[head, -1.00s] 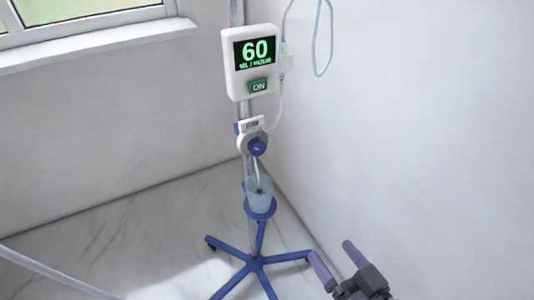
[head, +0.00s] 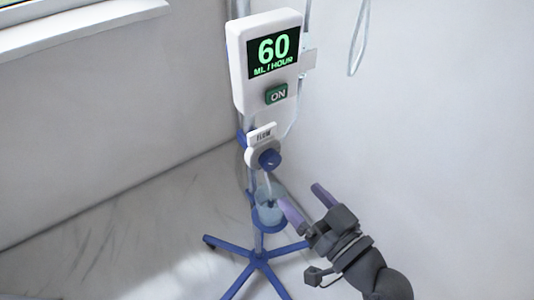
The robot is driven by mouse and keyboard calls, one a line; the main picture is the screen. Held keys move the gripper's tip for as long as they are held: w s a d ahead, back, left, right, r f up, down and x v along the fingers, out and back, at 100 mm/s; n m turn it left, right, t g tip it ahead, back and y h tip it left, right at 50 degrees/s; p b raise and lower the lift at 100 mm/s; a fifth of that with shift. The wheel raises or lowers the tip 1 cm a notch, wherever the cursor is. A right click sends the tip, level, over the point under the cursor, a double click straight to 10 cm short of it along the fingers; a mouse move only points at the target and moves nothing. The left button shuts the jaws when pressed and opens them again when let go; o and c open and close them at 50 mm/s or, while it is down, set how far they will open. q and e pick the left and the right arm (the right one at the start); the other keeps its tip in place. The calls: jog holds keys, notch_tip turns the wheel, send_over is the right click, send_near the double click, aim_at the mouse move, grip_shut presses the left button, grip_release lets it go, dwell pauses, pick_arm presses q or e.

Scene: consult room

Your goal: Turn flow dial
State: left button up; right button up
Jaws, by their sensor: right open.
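The blue flow dial (head: 270,159) sits on a white flow unit (head: 262,135) clamped to the pole. Above it, the white pump box (head: 240,75) shows "60 ML/HOUR" in green and a green ON button (head: 277,95). My right gripper (head: 306,200) is open and empty, below and to the right of the dial, apart from it. Its left purple finger overlaps the edge of the pale blue cup in the picture. My left gripper is not in view.
A pale blue cup (head: 269,214) sits in a blue holder on the pole under the dial. The stand's blue legs (head: 232,250) spread on the marble floor. Plain walls stand behind and to the right. A cable loop (head: 358,40) hangs at upper right.

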jog(key=b+x, duration=0.1)
jog(key=x, duration=0.6)
jog(key=shift+w+a, duration=0.4)
jog(key=shift+w, duration=0.05)
jog(key=c, duration=0.4)
grip_shut()
jog(key=shift+r+m+p, duration=0.3)
jog(key=shift+m+p, duration=0.45)
jog(key=shift+m, duration=0.25)
jog(key=shift+m+p, duration=0.3)
jog(key=shift+m, duration=0.5)
jog(key=shift+f+m, duration=0.3)
jog(key=shift+m, duration=0.7)
jog(key=shift+c, duration=0.2)
grip_release()
jog(key=o, duration=0.4)
jog(key=shift+o, duration=0.2)
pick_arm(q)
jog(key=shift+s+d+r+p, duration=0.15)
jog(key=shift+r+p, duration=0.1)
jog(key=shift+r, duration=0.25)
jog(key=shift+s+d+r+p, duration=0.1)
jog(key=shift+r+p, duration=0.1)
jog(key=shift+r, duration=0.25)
pick_arm(e)
send_near(274, 165)
jog(key=shift+s+d, duration=0.2)
jog(key=shift+s, duration=0.15)
